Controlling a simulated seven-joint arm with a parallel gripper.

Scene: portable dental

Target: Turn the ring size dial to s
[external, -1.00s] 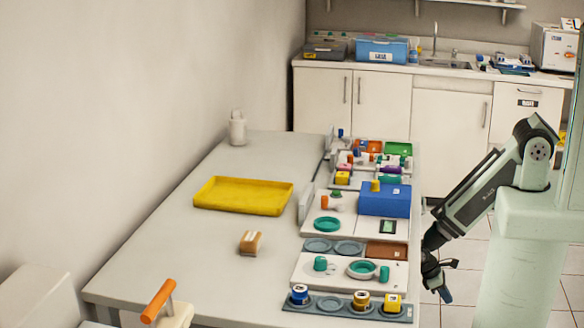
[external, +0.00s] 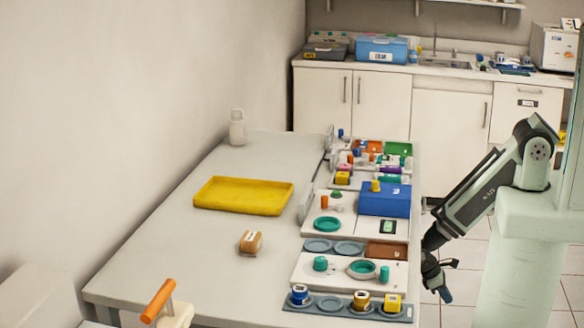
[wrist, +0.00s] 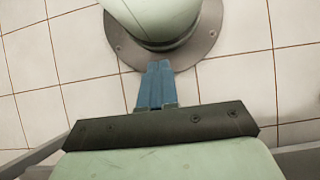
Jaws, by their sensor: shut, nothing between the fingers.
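My gripper (external: 446,296) hangs beside the right edge of the table, low and pointing down, apart from everything on the table. In the wrist view its blue fingers (wrist: 157,85) are together with nothing between them, over the tiled floor. No dial marked with ring sizes can be made out at this size. A white panel (external: 300,272) near the table's front right bears a teal knob (external: 320,263), a teal ring-shaped part (external: 362,268) and another small teal knob (external: 384,273). Which of these is the ring size dial, I cannot tell. No lettering is readable.
A grey tray (external: 331,304) in front holds blue, gold and yellow pots. Behind the panel are grey round dishes, a brown tray (external: 387,251) and a blue box (external: 384,201). A yellow tray (external: 243,196) and a tan block (external: 250,242) lie left.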

